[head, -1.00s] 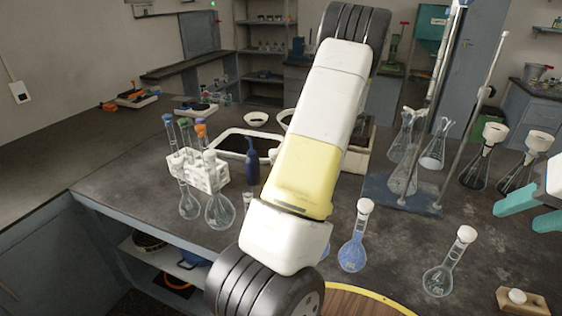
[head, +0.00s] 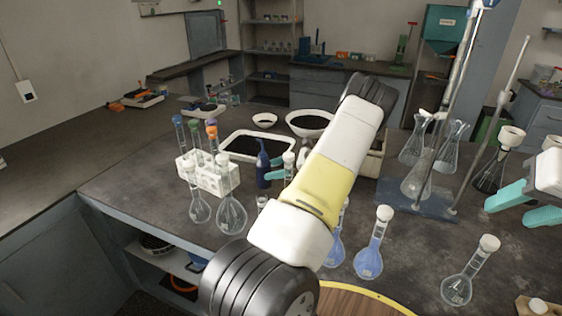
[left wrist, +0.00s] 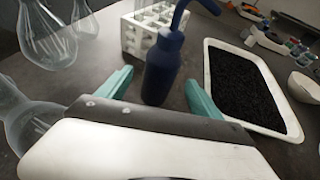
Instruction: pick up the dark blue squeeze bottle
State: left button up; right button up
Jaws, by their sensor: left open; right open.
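The dark blue squeeze bottle (head: 262,168) stands upright on the dark bench, in front of the white tray of black granules. In the left wrist view the bottle (left wrist: 162,68) stands just beyond and between the two teal fingers. My left gripper (left wrist: 158,92) is open, with a finger to either side of the bottle's lower body and nothing held. In the head view my left gripper (head: 280,167) is largely hidden by my own arm, with teal fingertips showing just right of the bottle. My right gripper (head: 517,207) is open and empty at the right edge.
A white rack (head: 208,175) with flasks stands left of the bottle. The tray (head: 228,150) lies behind it. Blue-liquid flasks (head: 369,262) stand at the front. A stand base (head: 418,200) with flasks is at right. Another clear flask (head: 458,288) stands front right.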

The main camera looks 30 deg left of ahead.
pick_arm(q)
jog(key=x, duration=0.8)
jog(key=shift+a+r, duration=0.15)
jog(key=c, duration=0.8)
